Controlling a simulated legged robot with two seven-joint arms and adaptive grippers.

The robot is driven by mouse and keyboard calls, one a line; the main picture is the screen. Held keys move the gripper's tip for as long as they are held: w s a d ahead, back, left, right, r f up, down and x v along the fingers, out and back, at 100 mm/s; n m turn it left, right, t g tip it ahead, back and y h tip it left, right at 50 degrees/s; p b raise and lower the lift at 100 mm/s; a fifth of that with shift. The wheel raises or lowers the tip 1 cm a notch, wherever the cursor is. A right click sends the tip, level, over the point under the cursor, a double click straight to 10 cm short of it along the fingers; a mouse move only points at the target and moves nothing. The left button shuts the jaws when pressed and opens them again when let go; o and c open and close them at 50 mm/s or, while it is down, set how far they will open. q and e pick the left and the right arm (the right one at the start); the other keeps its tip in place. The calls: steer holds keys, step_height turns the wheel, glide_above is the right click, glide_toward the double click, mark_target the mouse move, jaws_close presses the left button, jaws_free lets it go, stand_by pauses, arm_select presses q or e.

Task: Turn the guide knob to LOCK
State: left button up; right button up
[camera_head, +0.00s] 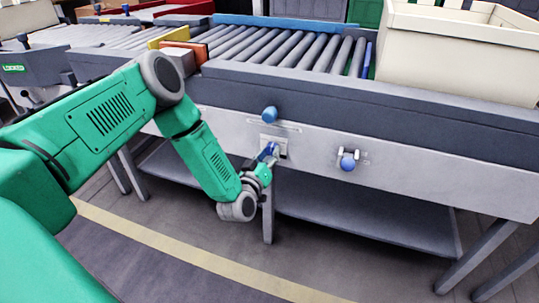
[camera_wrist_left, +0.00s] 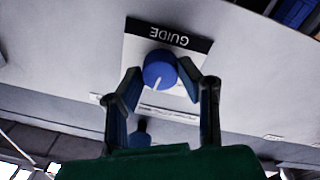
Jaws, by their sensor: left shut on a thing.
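The guide knob (camera_wrist_left: 160,70) is round and blue with a white pointer line, set on a white plate below a black GUIDE label (camera_wrist_left: 168,35), which appears upside down in the left wrist view. The pointer line points down in that view. My left gripper (camera_wrist_left: 162,78) is shut on the knob, one finger on each side. In the head view my left gripper (camera_head: 268,153) is at the front panel of the conveyor, where it mostly hides the knob and its plate. No LOCK mark can be read. My right gripper is not in view.
On the grey panel (camera_head: 420,165), a blue knob (camera_head: 269,114) sits just above my gripper and another blue knob (camera_head: 347,162) to its right. Above are conveyor rollers (camera_head: 290,47) and a cream bin (camera_head: 455,60). Table legs and a low shelf (camera_head: 370,218) lie below.

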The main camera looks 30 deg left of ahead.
arm_select(q)
steer(key=n, duration=0.4)
steer(key=n+b, duration=0.1)
steer(key=shift+s+f+n, duration=0.1)
steer(key=shift+f+n, duration=0.15)
steer(key=shift+n, duration=0.15)
steer(key=shift+n+y+b, duration=0.4)
steer(key=shift+n+b, duration=0.3)
steer(key=shift+n, duration=1.7)
steer(key=o, duration=1.1)
steer(key=shift+o, duration=0.2)
steer(key=shift+r, duration=0.1)
steer(key=shift+s+d, duration=0.1)
steer(key=shift+s, duration=0.35)
steer(key=v, duration=1.1)
